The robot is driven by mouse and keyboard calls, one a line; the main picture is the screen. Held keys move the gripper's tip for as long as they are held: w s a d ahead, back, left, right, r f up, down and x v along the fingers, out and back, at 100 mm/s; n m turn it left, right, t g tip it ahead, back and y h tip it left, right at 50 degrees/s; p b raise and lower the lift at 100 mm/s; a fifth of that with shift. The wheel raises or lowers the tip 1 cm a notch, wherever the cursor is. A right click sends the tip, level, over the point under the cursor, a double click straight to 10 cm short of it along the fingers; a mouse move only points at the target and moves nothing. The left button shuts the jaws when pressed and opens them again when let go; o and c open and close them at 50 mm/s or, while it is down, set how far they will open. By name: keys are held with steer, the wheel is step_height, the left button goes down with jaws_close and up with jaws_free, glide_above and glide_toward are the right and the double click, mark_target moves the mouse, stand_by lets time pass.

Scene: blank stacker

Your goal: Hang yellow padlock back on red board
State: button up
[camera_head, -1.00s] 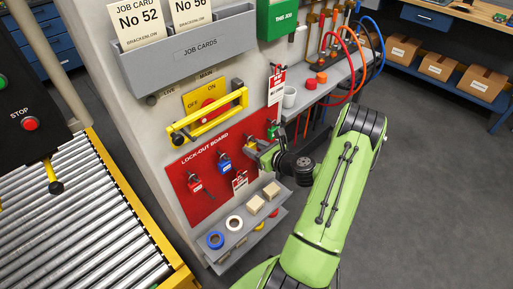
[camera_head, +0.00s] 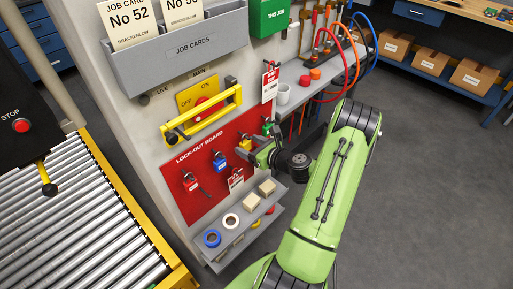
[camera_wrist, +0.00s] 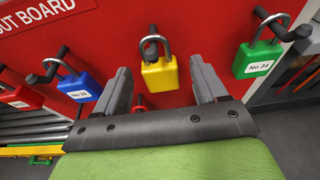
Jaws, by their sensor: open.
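The yellow padlock (camera_wrist: 160,75) is at the red lock-out board (camera_wrist: 100,32). Its grey shackle is up around a dark hook, and its body hangs below. My gripper (camera_wrist: 163,84) is open, with one finger on each side of the padlock and a gap visible at both sides. In the head view the yellow padlock (camera_head: 245,141) shows just beyond my gripper (camera_head: 257,150), on the right part of the red board (camera_head: 203,163); my gripper partly hides that area.
A blue padlock (camera_wrist: 78,86) hangs to the left and a green padlock (camera_wrist: 257,60) to the right, both close to my fingers. A red padlock (camera_head: 190,182) hangs farther left. A grey shelf (camera_head: 225,243) with tape rolls and blocks lies below the board.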

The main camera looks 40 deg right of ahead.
steer(key=p+v, duration=0.2)
steer(key=v, duration=1.3)
steer(key=shift+s+p, duration=0.25)
steer(key=shift+p, duration=0.05)
steer(key=shift+a+r, duration=0.1)
steer(key=w+a+r+n+g+y+p, duration=0.2)
steer(key=a+r+n+g, duration=0.3)
steer(key=a+n, duration=0.55)
steer(key=w+a+r+n+g+y+p, duration=0.15)
steer(key=a+r+n+g, duration=0.3)
steer(key=a+n, duration=0.55)
steer(key=s+a+r+n+h+p, duration=0.1)
steer(key=s+a+r+n+h, duration=0.1)
steer(key=s+r+n, duration=0.3)
steer(key=s+a+r+n+h+p, duration=0.1)
steer(key=s+a+r+n, duration=0.3)
steer(key=r+n, duration=0.5)
steer(key=shift+s+r+n+h, duration=0.2)
steer(key=shift+s+n+h, duration=0.35)
steer(key=shift+s+n, duration=0.1)
